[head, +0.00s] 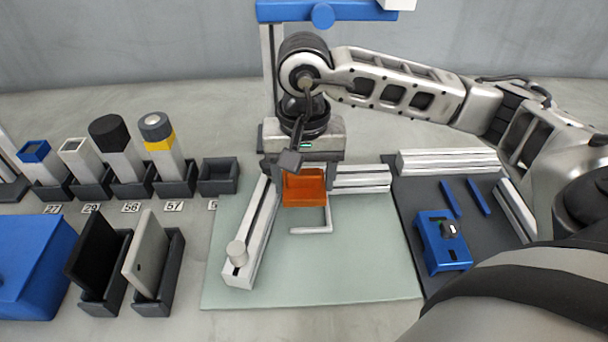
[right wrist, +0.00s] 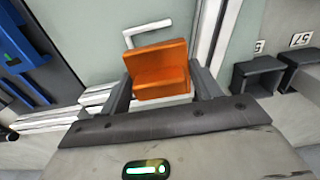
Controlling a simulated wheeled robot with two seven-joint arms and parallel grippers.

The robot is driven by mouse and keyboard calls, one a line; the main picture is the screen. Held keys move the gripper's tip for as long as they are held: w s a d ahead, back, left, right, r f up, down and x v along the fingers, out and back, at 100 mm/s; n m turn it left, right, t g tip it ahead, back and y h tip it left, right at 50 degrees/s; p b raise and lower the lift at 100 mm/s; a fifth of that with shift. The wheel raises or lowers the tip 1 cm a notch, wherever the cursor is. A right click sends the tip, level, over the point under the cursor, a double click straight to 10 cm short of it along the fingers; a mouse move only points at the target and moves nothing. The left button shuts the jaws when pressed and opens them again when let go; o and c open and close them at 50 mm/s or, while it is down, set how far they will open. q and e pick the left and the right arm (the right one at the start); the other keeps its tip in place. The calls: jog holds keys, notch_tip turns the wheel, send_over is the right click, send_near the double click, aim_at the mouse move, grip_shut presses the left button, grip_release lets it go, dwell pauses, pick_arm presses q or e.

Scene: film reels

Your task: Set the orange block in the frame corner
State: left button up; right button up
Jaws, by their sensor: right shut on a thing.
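The orange block (head: 304,188) is between the fingers of my right gripper (head: 304,180), which is shut on it. In the right wrist view the orange block (right wrist: 158,70) sits between the two dark fingers of the right gripper (right wrist: 163,88). The frame is made of aluminium bars on a pale green mat (head: 330,265). Its long left bar (head: 253,230) and short back bar (head: 362,178) meet near the gripper. The block is at this corner; whether it touches the bars or mat is hidden. A white L-shaped outline (head: 318,229) lies in front of the block. My left gripper is not in view.
A dark tray (head: 408,215) at right holds bars (head: 450,160) and a blue tool (head: 443,242). At left stand dark holders with parts, an empty holder (head: 219,177) and a blue box (head: 30,268). The front of the mat is clear.

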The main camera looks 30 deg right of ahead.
jog(key=shift+f+b, duration=0.4)
jog(key=shift+b, duration=0.05)
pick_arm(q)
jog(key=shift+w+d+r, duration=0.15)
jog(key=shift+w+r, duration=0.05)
pick_arm(e)
jog(key=o, duration=1.2)
jog(key=shift+c, duration=0.2)
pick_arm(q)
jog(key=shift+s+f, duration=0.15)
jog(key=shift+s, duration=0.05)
